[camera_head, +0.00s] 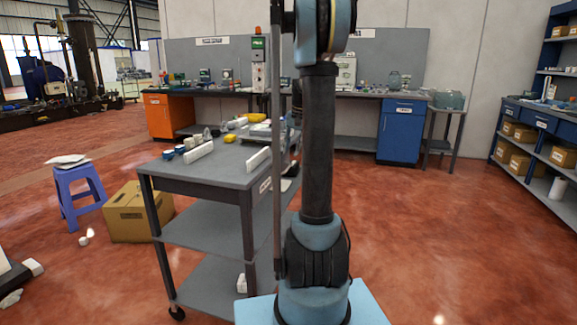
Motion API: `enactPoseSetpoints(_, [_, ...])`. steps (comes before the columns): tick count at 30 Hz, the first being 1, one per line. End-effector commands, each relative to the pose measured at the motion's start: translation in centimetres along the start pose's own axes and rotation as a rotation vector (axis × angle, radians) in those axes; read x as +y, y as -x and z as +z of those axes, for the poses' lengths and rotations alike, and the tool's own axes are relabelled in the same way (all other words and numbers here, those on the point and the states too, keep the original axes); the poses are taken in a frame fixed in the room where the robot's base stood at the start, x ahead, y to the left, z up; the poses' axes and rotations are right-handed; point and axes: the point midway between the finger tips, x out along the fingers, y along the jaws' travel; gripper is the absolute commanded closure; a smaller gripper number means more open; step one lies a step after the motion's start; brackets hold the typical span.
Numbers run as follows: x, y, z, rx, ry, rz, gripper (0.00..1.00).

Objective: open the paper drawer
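No drawer can be told for sure as the paper drawer, because the labels are too small to read. A blue cabinet (398,141) with a labelled upper front stands under the right end of the back bench; its front looks shut. An orange cabinet (172,119) with a white label stands under the bench's left end. Blue labelled drawer fronts (524,117) on the right shelf unit also look shut. My arm rises through the middle and leaves the top edge. My gripper cannot be made out.
A grey cart (216,179) holding white and yellow items stands close, left of my arm. A cardboard box (128,219) and purple stool (82,191) are farther left. A small side table (447,110) stands beside the blue cabinet. The red floor at right is clear.

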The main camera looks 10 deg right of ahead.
Motion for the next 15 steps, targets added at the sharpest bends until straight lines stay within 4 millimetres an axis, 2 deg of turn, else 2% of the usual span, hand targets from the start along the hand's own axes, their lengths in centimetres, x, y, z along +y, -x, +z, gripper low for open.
enactPoseSetpoints(6, [-0.1,-3.9,0.0,0.000,0.002,0.000,0.71])
enactPoseSetpoints(15, [0.0,-7.0,0.1,0.000,0.001,0.000,0.71])
